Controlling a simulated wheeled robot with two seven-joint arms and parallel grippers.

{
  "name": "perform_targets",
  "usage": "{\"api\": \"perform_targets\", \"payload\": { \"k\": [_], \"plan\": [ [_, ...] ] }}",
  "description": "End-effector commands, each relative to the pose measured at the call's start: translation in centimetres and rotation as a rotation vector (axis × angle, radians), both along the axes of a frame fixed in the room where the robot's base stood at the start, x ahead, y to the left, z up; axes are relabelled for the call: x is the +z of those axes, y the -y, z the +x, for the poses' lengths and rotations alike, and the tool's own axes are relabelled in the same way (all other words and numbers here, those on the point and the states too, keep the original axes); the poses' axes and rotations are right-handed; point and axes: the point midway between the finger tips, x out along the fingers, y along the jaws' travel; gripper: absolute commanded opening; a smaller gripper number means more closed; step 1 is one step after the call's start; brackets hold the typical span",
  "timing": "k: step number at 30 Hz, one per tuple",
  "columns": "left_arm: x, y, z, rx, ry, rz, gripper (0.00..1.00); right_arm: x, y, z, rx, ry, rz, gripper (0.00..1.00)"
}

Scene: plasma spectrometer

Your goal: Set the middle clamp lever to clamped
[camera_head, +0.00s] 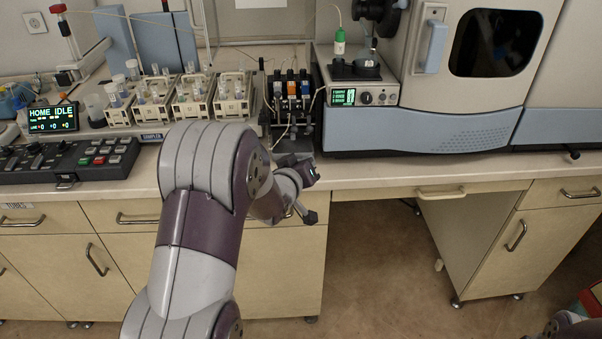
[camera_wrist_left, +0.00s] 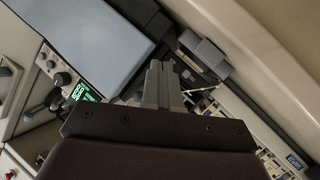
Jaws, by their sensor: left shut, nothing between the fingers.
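The peristaltic pump block (camera_head: 289,108) stands on the bench in the head view, between the sample racks and the spectrometer. Its clamps stand side by side with dark, orange and blue tops; the middle one (camera_head: 291,76) looks orange. Whether its lever is clamped is too small to tell. My left gripper (camera_head: 294,157) is at the bench's front edge, just in front of and below the pump, partly hidden by my own wrist. In the left wrist view its fingers (camera_wrist_left: 163,80) are together and hold nothing; the clamp levers cannot be made out there. My right gripper is not in view.
The spectrometer (camera_head: 420,137) stands close to the pump's right, with a small display unit (camera_head: 358,92) at its left end. Racks of vials (camera_head: 190,100) stand to the pump's left. A black control panel (camera_head: 75,163) lies farther left. Bare bench (camera_head: 420,172) shows along the front.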

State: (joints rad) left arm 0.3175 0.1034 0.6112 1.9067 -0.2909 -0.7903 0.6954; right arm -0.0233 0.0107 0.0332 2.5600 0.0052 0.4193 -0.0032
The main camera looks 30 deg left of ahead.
Motion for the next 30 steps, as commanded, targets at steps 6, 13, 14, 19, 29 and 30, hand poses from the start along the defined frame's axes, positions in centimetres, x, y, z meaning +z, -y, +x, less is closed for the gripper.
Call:
{"api": "perform_targets", "payload": {
  "k": [6, 13, 14, 19, 29, 30],
  "plan": [
    [-6.5, -5.9, -0.3, -0.093, 0.668, -0.282, 0.0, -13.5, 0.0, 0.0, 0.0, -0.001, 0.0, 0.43],
    [-8.4, -7.4, -6.2, -0.322, 1.021, -0.462, 0.0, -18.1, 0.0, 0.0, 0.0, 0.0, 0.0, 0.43],
    [-8.5, -7.4, -6.6, -0.339, 1.039, -0.475, 0.0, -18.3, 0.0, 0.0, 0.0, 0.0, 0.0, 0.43],
    [-8.2, -7.4, -7.6, -0.377, 1.076, -0.495, 0.0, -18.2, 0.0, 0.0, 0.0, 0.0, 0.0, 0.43],
    [-7.2, -7.3, -7.0, -0.376, 1.075, -0.495, 0.0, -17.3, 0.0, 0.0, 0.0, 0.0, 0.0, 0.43],
    [-6.7, -7.3, -6.7, -0.375, 1.075, -0.495, 0.0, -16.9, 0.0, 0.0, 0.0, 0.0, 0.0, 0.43]
  ]
}}
